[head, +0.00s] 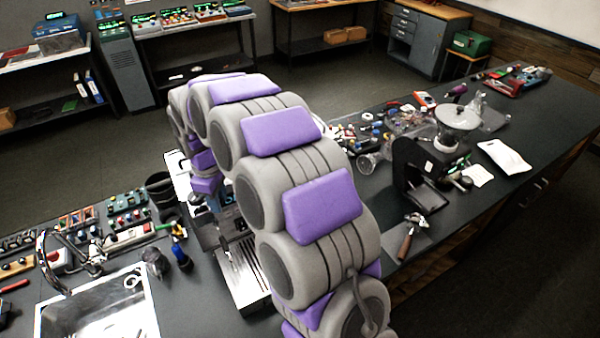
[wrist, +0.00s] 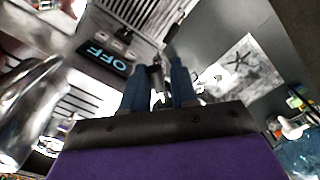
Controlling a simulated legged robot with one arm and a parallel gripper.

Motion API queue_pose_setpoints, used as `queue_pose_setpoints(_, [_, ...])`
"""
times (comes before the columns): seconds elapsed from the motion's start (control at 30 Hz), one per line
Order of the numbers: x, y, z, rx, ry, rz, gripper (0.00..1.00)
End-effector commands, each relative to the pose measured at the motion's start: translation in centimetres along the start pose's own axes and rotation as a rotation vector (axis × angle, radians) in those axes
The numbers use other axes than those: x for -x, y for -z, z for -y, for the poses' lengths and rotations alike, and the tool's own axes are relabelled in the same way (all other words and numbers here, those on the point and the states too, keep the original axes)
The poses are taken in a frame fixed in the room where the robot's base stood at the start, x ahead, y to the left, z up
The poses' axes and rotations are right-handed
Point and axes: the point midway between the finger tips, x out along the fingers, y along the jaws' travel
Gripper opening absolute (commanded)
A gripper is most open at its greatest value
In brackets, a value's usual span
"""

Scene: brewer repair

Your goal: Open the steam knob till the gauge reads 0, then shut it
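The espresso machine (head: 246,272) stands on the dark bench, largely hidden behind my arm in the head view. The wrist view shows its lit panel (wrist: 105,58) reading OFF. My gripper (wrist: 160,82) has two blue fingers standing apart, pointing at the machine's side. A small dark part (wrist: 157,74) shows between them; it may be the steam knob, and I cannot tell whether the fingers touch it. A pale round dial (wrist: 50,144) at lower left may be the gauge; its reading is too small and blurred.
A chrome cylinder (wrist: 26,112) is close on the left in the wrist view. A black grinder (head: 420,172) and a portafilter (head: 408,238) are right of my arm. Bench before the grinder is partly clear.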

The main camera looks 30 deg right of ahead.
Motion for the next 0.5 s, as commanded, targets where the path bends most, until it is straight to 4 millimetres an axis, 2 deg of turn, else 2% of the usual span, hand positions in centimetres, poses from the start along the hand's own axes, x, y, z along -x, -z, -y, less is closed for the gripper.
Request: queue_pose_setpoints(0.5, [-0.2,0.3,1.9,-0.306,0.0,0.002,0.28])
